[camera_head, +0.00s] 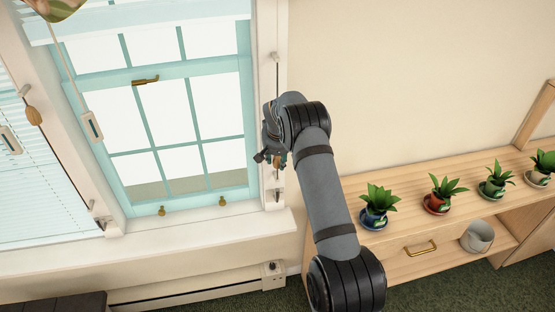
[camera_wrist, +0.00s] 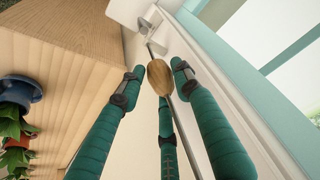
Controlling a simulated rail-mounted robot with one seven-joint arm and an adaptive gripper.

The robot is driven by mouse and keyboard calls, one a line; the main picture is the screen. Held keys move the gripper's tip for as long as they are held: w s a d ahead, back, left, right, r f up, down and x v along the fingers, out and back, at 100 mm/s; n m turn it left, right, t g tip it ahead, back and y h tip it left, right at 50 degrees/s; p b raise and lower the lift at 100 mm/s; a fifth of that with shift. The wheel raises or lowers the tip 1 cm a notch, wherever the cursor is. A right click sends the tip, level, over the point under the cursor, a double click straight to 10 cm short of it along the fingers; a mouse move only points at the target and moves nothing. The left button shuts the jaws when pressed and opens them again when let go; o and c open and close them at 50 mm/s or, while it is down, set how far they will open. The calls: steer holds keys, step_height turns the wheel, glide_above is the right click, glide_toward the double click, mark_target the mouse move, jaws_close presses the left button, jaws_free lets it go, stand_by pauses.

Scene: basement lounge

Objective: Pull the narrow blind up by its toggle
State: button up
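A brown wooden toggle (camera_wrist: 160,77) hangs on a thin cord in the wrist view. My gripper (camera_wrist: 154,86) is open around it, with teal fingers apart on both sides and a third below; a gap shows on the left. In the head view my gripper (camera_head: 270,157) is at the right side of the teal window (camera_head: 165,70), and mostly hides the toggle. A cord (camera_head: 277,90) runs down the frame there. A pale blind (camera_head: 150,12) shows at the top of this window. Which blind is the narrow one, I cannot tell for sure.
A lowered slatted blind (camera_head: 35,190) covers the left window, with another wooden toggle (camera_head: 34,116) beside it. White pendants (camera_head: 92,126) hang on cords. A wooden shelf (camera_head: 400,255) with several potted plants stands at right, close to my arm. The windowsill (camera_head: 170,230) lies below.

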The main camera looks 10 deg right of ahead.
mark_target(277, 167)
jaws_close()
steer(key=shift+a, duration=0.1)
steer(key=shift+s+f, duration=0.1)
steer(key=shift+f, duration=0.1)
steer(key=f+b, duration=0.4)
steer(key=shift+s+a+f+b, duration=0.1)
steer(key=shift+s+f+b, duration=0.1)
steer(key=shift+b, duration=0.2)
steer(key=shift+o, duration=0.3)
jaws_free()
steer(key=shift+f, duration=0.1)
steer(key=o, duration=0.4)
steer(key=shift+w, duration=0.15)
steer(key=shift+c, duration=0.2)
steer(key=shift+r, duration=0.25)
